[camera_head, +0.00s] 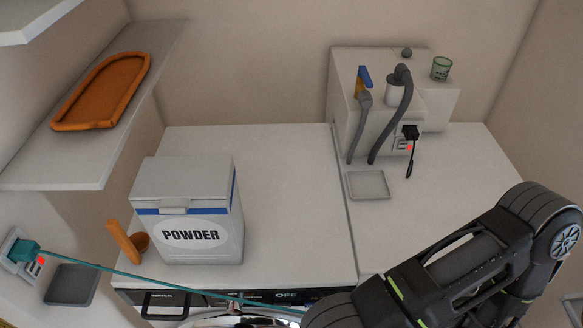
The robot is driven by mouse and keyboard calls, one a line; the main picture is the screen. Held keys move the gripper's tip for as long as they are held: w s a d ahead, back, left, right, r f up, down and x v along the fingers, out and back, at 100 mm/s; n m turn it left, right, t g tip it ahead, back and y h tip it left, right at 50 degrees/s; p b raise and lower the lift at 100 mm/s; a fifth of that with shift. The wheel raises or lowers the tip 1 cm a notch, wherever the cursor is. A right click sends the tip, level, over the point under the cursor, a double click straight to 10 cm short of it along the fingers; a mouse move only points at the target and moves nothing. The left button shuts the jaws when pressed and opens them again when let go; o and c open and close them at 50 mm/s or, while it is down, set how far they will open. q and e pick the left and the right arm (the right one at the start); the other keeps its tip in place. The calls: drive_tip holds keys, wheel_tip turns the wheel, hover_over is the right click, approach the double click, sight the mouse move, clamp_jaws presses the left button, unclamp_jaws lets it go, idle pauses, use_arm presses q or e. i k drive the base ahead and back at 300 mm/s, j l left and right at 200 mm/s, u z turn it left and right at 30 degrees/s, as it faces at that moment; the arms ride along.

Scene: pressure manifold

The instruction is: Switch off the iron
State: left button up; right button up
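No iron can be made out in the head view. A teal plug (24,251) sits in a wall socket (15,262) at the lower left, beside a lit red switch (40,262). Its teal cord (150,277) runs right across the washer front and disappears at my arm. A black plug (410,132) with a short hanging cord sits in another socket (402,145) on the grey box at the back right, beside a lit red light (409,148). My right arm crosses the lower right; its fingers are not visible. My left gripper is out of view.
A white POWDER box (190,225) and an orange scoop (125,242) stand on the left countertop. Grey hoses (393,120) and a green cup (441,69) are at the back right. An orange tray (102,92) lies on the left shelf. The middle countertop is clear.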

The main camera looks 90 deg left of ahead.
sight(34, 268)
drive_tip(key=u, duration=4.8)
drive_tip(key=k+j+u, duration=0.1)
drive_tip(key=k+u, duration=0.15)
drive_tip(key=u, duration=0.15)
